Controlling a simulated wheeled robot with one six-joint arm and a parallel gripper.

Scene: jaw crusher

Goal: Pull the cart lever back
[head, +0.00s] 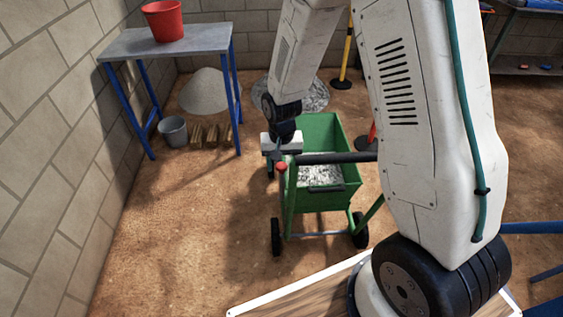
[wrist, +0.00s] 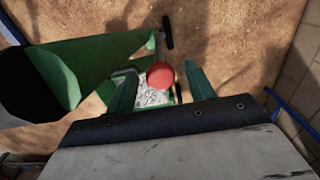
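The green cart (head: 318,185) stands on the dirt floor in the head view, with grey crushed stone (head: 322,176) in its bin. The cart lever's red knob (head: 281,166) shows at the cart's left side, just below my gripper (head: 279,150). In the wrist view the round red knob (wrist: 160,75) appears between the two spread green fingers of my gripper (wrist: 159,70), with a gap on each side. I cannot tell whether it lies between the fingertips or beyond them. The lever's shaft is mostly hidden. My gripper is empty.
A dark handle bar (head: 335,158) crosses the cart's near side, close to the knob. A metal table (head: 165,42) with a red bucket (head: 164,20) stands at the back left, a grey bucket (head: 173,131) below it. The floor left of the cart is clear.

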